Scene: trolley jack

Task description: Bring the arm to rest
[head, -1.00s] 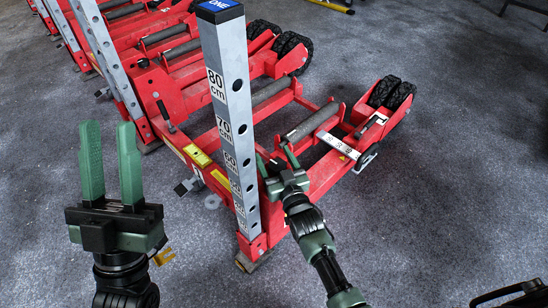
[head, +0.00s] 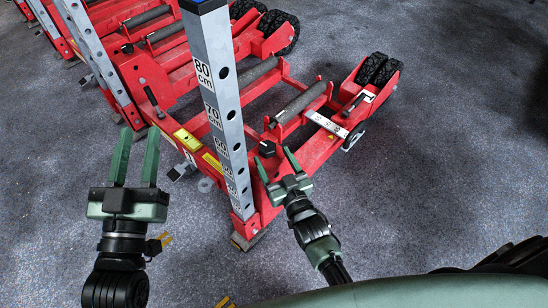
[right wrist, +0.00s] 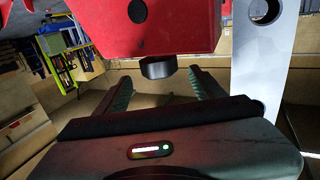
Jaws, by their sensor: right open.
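The nearest red trolley jack (head: 320,147) stands on the floor with its grey upright post (head: 222,105), marked in centimetres. My right gripper (head: 275,160) is open and empty, just right of the post and close to the jack's red frame. In the right wrist view, its two fingers (right wrist: 163,88) are apart, with a black round knob (right wrist: 158,67) under a red block (right wrist: 150,25) beyond them. I cannot tell whether the fingers touch anything. My left gripper (head: 137,145) is open and empty, pointing up, left of the post.
More red jacks (head: 180,60) with grey posts stand in a row at the upper left. A jack's black wheels (head: 378,72) are at the upper right. The grey floor (head: 450,170) on the right is clear.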

